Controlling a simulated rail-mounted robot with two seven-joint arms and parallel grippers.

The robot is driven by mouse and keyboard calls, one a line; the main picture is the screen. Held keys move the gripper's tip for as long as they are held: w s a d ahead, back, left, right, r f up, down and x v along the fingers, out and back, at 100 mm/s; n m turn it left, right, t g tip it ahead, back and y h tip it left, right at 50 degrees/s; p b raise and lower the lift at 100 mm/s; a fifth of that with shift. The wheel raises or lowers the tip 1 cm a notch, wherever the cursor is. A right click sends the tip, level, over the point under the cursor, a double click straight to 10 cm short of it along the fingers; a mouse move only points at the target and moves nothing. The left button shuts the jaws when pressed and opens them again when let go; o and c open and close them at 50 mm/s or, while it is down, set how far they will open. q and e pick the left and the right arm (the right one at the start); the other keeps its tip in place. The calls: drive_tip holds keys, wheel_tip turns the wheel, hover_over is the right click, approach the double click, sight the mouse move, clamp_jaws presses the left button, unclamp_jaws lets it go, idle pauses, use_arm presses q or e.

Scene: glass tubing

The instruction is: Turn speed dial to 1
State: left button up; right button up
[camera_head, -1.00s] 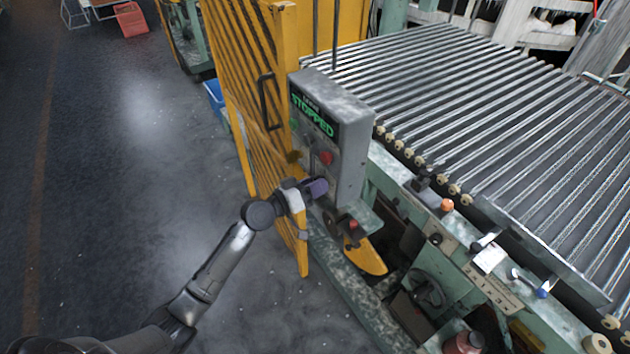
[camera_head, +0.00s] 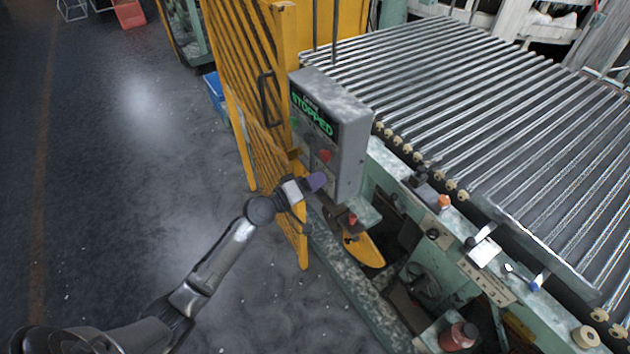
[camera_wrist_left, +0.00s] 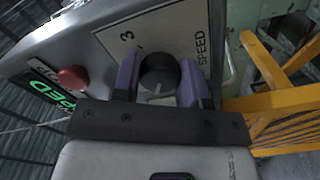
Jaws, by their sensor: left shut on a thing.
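The speed dial (camera_wrist_left: 158,76) is a round black knob on a pale plate with "SPEED" and a "3" printed on it, seen in the left wrist view. A light pointer line shows on its face. My left gripper (camera_wrist_left: 158,84) has its purple fingers on both sides of the dial and is shut on it. In the head view my left gripper (camera_head: 317,182) is at the lower front of the grey control box (camera_head: 352,142) and hides the dial. The box's display (camera_head: 313,113) reads "STOPPED" in green. The right gripper is not in view.
A red button (camera_wrist_left: 72,78) sits beside the dial plate, and it also shows in the head view (camera_head: 325,156). A yellow mesh guard (camera_head: 245,75) stands close left of the box. The roller conveyor (camera_head: 480,110) lies right. The floor at left is open.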

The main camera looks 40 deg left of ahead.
use_arm(q)
drive_tip(key=o, duration=0.9)
drive_tip(key=shift+b+v, duration=1.15)
drive_tip(key=shift+v, duration=5.75)
